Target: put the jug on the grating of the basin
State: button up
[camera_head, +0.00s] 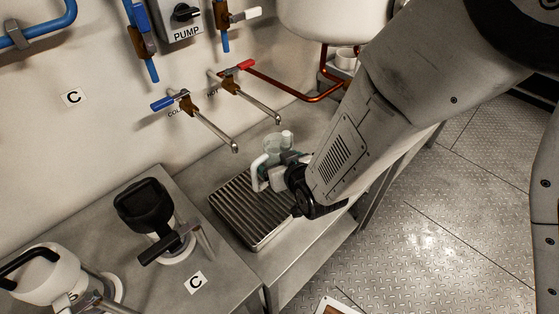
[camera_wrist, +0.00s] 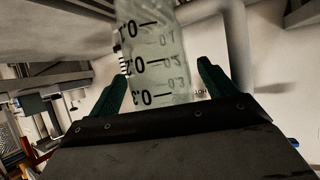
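The jug (camera_head: 273,147) is clear with a white handle (camera_head: 258,173). In the head view it appears over the back right part of the basin's grating (camera_head: 241,207); I cannot tell whether its base touches the bars. In the wrist view the jug (camera_wrist: 155,65) stands between the two green fingers of my gripper (camera_wrist: 162,82), its printed scale facing me and its handle (camera_wrist: 237,45) to the right. The left finger overlaps the jug's edge, and a narrow gap seems to show at the right finger. The gripper (camera_head: 283,164) hides part of the jug in the head view.
Two taps (camera_head: 210,130) with blue and red levers reach out from the wall behind the basin. A black-topped device (camera_head: 146,206) and a white pot (camera_head: 48,272) stand on the counter at left. Open floor (camera_head: 420,235) lies at right.

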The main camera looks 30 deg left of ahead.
jog(key=shift+r, duration=0.2)
jog(key=v, duration=1.2)
jog(key=shift+d+f, duration=0.1)
jog(key=w+d+r+m+h, duration=0.2)
jog(key=w+d+r, duration=0.15)
jog(key=d, duration=0.45)
jog(key=w+d+r+m+g+h, duration=0.15)
jog(key=d+r, duration=0.25)
jog(key=d, duration=0.4)
jog(key=w+d+r+m+t+h, duration=0.1)
jog(key=w+d+r+m+h, duration=0.15)
jog(key=d, duration=0.55)
jog(key=s+d+r+m+g+h, duration=0.2)
jog(key=s+d+r, duration=0.2)
jog(key=s+d, duration=0.4)
jog(key=s+d+r+m+g+h, duration=0.1)
jog(key=s+d+r+m+g, duration=0.1)
jog(key=s+d, duration=0.6)
notch_tip(320, 180, up, 3)
jog(key=d+g, duration=0.1)
jog(key=d, duration=0.1)
jog(key=shift+s+d+f+m+h, duration=0.25)
jog(key=shift+s+d+m+h, duration=0.05)
jog(key=shift+d+m+h, duration=0.1)
